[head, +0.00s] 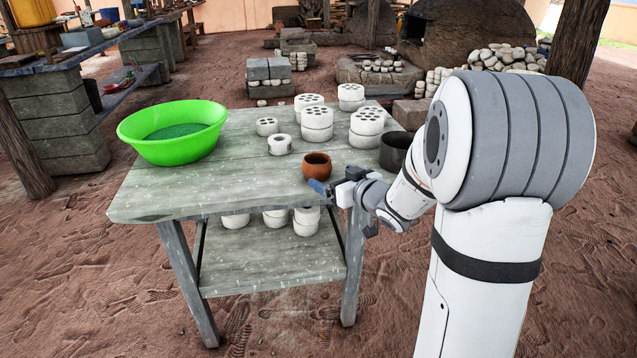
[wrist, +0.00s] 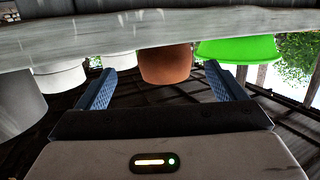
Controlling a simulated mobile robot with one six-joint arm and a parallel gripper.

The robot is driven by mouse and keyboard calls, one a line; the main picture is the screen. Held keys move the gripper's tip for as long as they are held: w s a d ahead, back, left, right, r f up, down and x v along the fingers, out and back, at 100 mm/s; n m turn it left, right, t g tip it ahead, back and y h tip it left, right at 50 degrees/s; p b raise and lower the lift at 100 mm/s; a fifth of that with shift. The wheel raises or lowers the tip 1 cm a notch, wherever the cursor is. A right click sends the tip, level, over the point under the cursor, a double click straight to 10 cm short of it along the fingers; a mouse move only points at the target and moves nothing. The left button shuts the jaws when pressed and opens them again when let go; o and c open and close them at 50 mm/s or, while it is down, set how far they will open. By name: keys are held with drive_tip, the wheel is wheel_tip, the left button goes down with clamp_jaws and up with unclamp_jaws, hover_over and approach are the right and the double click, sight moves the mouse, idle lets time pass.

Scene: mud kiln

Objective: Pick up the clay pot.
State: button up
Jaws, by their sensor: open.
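The clay pot (head: 317,165) is a small round brown-orange pot. It stands upright near the right front part of the grey wooden table (head: 165,192). In the head view my gripper (head: 318,186) is at the table's front edge, just in front of the pot. In the wrist view the picture appears upside down, and the pot (wrist: 165,64) shows ahead, between and beyond the two blue fingers of my gripper (wrist: 160,85). The fingers are apart, with nothing between them. Part of the pot is cut off by the tabletop's edge in the wrist view.
A green basin (head: 173,150) stands on the table's left. White perforated clay pieces (head: 317,132) stand behind the pot, with a small white ring (head: 280,145) to its left. A dark pot (head: 394,152) is at the right, near my arm. A lower shelf (head: 265,265) holds white pieces.

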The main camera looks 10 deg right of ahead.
sight(317, 169)
drive_tip(key=b+x, duration=0.1)
drive_tip(key=x, duration=0.1)
drive_tip(key=b+x, duration=0.1)
drive_tip(key=x, duration=0.2)
drive_tip(key=b+x, duration=0.1)
drive_tip(key=x, duration=0.1)
drive_tip(key=shift+w+a, duration=0.3)
drive_tip(key=shift+a, duration=0.1)
drive_tip(key=shift+r, duration=0.1)
drive_tip(key=shift+c, duration=0.2)
drive_tip(key=c, duration=1.2)
